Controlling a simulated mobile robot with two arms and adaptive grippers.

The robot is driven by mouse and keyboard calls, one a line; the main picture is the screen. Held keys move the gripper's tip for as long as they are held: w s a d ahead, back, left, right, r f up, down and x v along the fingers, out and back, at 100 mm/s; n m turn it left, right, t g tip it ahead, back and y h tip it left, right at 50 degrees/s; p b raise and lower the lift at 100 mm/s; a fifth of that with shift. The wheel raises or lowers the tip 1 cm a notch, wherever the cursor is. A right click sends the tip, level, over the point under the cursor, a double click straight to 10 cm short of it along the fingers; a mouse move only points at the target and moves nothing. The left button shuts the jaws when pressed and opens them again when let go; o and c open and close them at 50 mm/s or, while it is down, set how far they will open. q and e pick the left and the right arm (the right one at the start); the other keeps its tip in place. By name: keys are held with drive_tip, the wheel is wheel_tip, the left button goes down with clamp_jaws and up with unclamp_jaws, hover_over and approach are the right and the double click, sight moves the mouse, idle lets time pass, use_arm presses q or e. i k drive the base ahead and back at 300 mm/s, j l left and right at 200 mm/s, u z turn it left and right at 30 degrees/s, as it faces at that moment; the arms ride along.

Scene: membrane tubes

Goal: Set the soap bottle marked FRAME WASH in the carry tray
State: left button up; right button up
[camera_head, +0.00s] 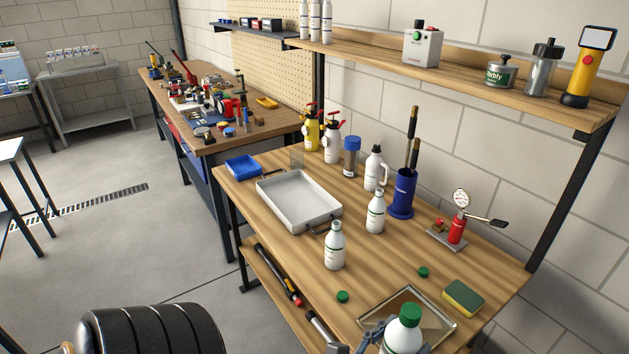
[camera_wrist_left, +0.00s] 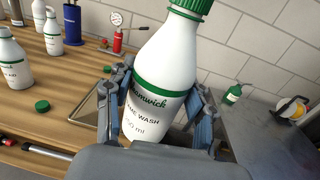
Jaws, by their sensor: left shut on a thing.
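My left gripper (camera_head: 383,337) is shut on the white FRAME WASH bottle (camera_head: 404,336), which has a green cap. In the left wrist view the gripper's fingers (camera_wrist_left: 160,88) press both sides of the FRAME WASH bottle (camera_wrist_left: 165,50), and its green label and "WASH" lettering show. The bottle is slightly tilted there. In the head view it is at the bottom edge, in front of a shallow metal pan (camera_head: 436,312); its base is hidden. The pale carry tray (camera_head: 297,197), with raised walls and handles, lies empty farther back on the bench. My right gripper is not in view.
Two similar white bottles without caps (camera_head: 335,247) (camera_head: 376,214) stand right of the tray. Green caps (camera_head: 342,297) (camera_head: 423,272) lie on the wood. A sponge (camera_head: 463,297), a blue cylinder with tools (camera_head: 402,192) and a red gauge pump (camera_head: 456,230) stand farther right. A shelf overhangs the back.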

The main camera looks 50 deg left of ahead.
sight(282, 195)
drive_tip(key=i+j, duration=0.1)
drive_tip(key=j, duration=0.3)
drive_tip(key=i+j+u, duration=0.15)
drive_tip(key=j, duration=0.7)
drive_tip(key=i+j+u, duration=0.1)
drive_tip(key=j, duration=0.3)
drive_tip(key=i+j, duration=0.2)
drive_tip(key=j, duration=0.2)
drive_tip(key=i+j+u, duration=0.15)
drive_tip(key=j, duration=0.2)
drive_tip(key=i+j, duration=0.1)
drive_tip(key=j, duration=0.3)
drive_tip(key=i+j+u, duration=0.1)
drive_tip(key=j, duration=0.3)
